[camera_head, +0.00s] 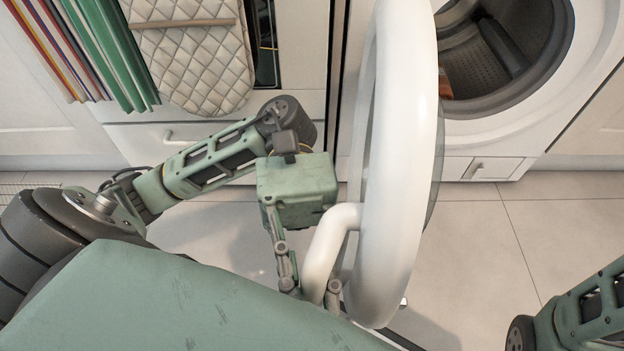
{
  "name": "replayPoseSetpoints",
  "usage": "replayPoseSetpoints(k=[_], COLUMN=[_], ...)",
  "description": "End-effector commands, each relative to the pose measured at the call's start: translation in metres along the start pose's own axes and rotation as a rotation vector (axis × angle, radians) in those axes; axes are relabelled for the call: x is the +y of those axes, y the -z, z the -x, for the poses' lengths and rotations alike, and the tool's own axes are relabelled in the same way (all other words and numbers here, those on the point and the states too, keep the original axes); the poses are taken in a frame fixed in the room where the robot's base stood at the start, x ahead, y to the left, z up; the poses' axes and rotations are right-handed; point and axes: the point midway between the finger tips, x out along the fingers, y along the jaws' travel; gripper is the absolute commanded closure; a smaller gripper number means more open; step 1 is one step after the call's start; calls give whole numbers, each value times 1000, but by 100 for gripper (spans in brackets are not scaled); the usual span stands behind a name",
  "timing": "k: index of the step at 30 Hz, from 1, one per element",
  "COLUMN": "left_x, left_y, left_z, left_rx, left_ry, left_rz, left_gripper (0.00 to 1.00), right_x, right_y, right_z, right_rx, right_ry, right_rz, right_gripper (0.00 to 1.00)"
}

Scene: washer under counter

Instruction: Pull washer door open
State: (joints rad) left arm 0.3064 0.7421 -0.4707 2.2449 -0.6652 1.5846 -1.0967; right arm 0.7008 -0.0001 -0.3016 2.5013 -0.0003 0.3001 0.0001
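The washer (590,75) stands at the upper right, with its dark round drum opening (500,50) exposed. Its white ring-shaped door (405,150) is swung wide open towards me and shows nearly edge-on. The curved white door handle (325,245) sticks out from the door's left side. My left gripper (311,289) has its fingers on either side of the lower end of the handle and appears shut on it. Part of the fingers is hidden by the handle and by my green body. Part of my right arm shows at the bottom right, but its gripper is out of view.
Left of the washer are cabinets with a drawer (140,138). A quilted oven mitt (195,65) and striped towels (85,45) hang there. The tiled floor (475,245) right of the door is clear.

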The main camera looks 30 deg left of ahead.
Motion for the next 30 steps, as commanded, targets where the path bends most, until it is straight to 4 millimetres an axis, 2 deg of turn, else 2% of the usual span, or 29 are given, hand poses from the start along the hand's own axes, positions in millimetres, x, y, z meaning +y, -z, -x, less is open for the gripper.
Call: replayPoseSetpoints(k=[12,13,16,25,30], left_x=[2,2,2,1,1], left_y=[-2,-2,-2,-1,0], left_z=[2,2,1,1,19], left_rx=[-4,-4,-3,-2,-1], left_ry=[-11,-11,-10,-5,-8], left_rz=[-6,-6,-5,-2,-1], left_gripper=[100,82,74,74,74], right_x=[0,1,1,1,1], right_y=[0,0,-1,-3,-2], right_z=[0,0,0,2,1], right_rx=[-1,-1,-2,-7,-5], right_ry=[0,0,0,-2,-2], right_rz=[2,2,2,2,2], right_gripper=[60,60,60,60,60])
